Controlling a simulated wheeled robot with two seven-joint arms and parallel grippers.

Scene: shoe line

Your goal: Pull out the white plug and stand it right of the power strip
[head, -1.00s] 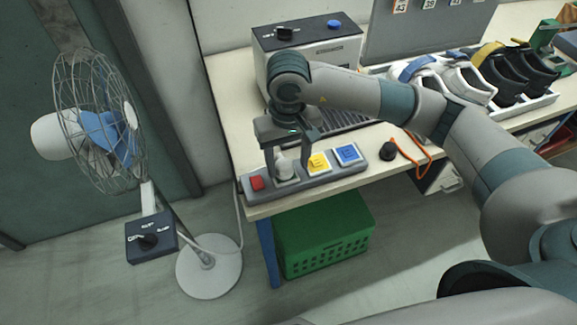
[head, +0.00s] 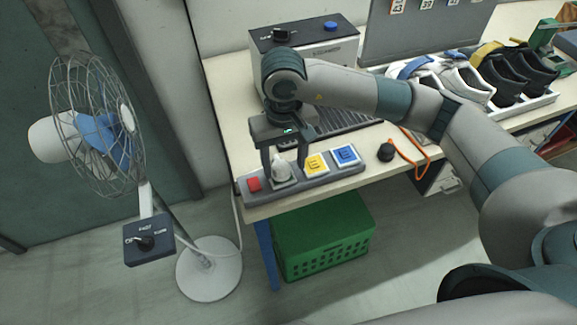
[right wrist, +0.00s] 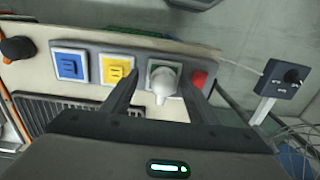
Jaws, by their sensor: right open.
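The grey power strip (head: 328,172) lies along the front edge of the bench. It has a red switch (head: 254,184) at its left end, then the white plug, then a yellow socket (head: 317,164) and a blue socket (head: 345,155). The white plug (head: 281,171) stands upright in the leftmost socket; it also shows in the right wrist view (right wrist: 162,84). My right gripper (head: 280,166) is open, pointing down, with its fingers on either side of the plug. In the right wrist view, gaps show between plug and fingers. My left gripper is not in view.
A black knob-like object (head: 386,152) with an orange cord (head: 413,150) lies right of the strip. A grey machine (head: 318,62) stands behind. Shoes (head: 470,82) sit on a rack at right. A fan (head: 100,120) stands left; a green crate (head: 325,240) is below.

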